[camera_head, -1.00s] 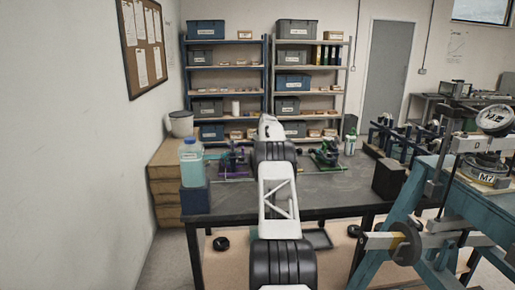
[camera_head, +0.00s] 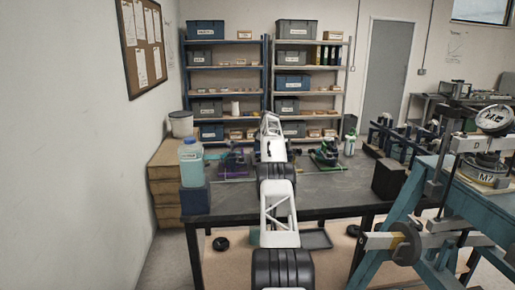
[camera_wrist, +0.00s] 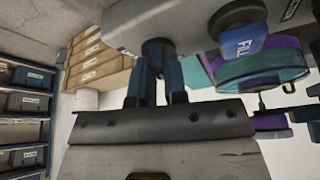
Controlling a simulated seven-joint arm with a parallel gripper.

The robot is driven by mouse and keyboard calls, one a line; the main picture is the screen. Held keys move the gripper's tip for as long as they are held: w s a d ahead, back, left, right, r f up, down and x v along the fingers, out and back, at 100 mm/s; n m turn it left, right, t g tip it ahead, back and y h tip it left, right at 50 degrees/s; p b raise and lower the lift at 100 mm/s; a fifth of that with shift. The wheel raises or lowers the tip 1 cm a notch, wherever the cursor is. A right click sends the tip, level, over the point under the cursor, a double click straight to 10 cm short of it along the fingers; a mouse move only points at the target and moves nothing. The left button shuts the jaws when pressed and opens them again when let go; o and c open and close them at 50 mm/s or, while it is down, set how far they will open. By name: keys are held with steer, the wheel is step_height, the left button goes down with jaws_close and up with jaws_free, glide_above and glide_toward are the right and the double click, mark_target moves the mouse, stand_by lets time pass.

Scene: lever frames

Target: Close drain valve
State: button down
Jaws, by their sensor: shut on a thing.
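My gripper (camera_wrist: 157,98) is at the middle of the wrist view, its two dark fingers shut on a valve lever below a dark round pivot (camera_wrist: 158,48). The held lever's label does not show, so I cannot read which valve it is. Right of it, a blue lever marked FILL (camera_wrist: 242,44) hangs from a grey body (camera_wrist: 190,20), apart from my fingers. In the head view my arm covers the gripper and the held lever.
A purple and teal round part (camera_wrist: 262,68) is close to the right of my gripper. In the head view, a blue bottle (camera_head: 191,162) stands at the left of the dark table (camera_head: 300,195). A green device (camera_head: 327,152) and a black box (camera_head: 389,180) stand to the right.

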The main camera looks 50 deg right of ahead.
steer(key=shift+f+n, duration=0.3)
steer(key=shift+n, duration=0.2)
stand_by(0.4)
steer(key=c, duration=1.2)
jaws_free()
steer(key=shift+o, duration=0.2)
steer(key=shift+r, duration=0.2)
steer(key=shift+r+m, duration=0.15)
steer(key=shift+m, duration=0.35)
steer(key=shift+m, duration=0.6)
